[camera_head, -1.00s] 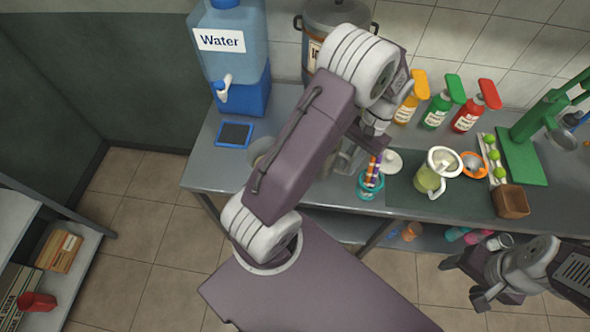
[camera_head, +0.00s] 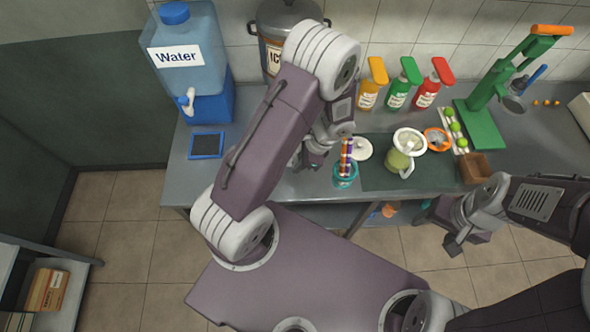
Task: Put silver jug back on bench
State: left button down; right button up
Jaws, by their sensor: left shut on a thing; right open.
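My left gripper (camera_head: 312,160) is over the bench (camera_head: 520,150), just left of a teal cup of striped straws (camera_head: 345,175). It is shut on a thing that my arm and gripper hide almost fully. I take it to be the silver jug, but no clear outline of it shows, and I cannot tell whether it touches the bench top. My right gripper (camera_head: 437,230) is open and empty, low in front of the bench's front edge.
A water dispenser (camera_head: 190,65) and a blue-framed tablet (camera_head: 206,145) stand at left. A steel pot (camera_head: 285,20) is behind my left arm. A jug of green juice (camera_head: 402,155), pump bottles (camera_head: 400,90), a brown box (camera_head: 475,168) and a green press (camera_head: 482,110) stand to the right.

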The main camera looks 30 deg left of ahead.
pick_arm(q)
jog(key=shift+m+t, duration=0.3)
jog(key=shift+m, duration=0.4)
jog(key=s+f, duration=0.1)
jog(key=f, duration=0.1)
jog(key=d+f, duration=0.1)
jog(key=f, duration=0.2)
jog(key=s+f, duration=0.1)
jog(key=f, duration=0.2)
jog(key=shift+s+d, duration=0.35)
jog(key=shift+w+f+p, duration=0.15)
jog(key=shift+p, duration=0.15)
pick_arm(e)
jog(key=shift+w+r, duration=0.1)
jog(key=shift+r, duration=0.6)
pick_arm(q)
jog(key=shift+f, duration=0.1)
pick_arm(e)
jog(key=shift+f, duration=0.1)
pick_arm(q)
jog(key=shift+f, duration=0.1)
jog(key=c, duration=1.4)
grip_release()
jog(key=shift+c, duration=0.2)
pick_arm(e)
jog(key=shift+f, duration=0.1)
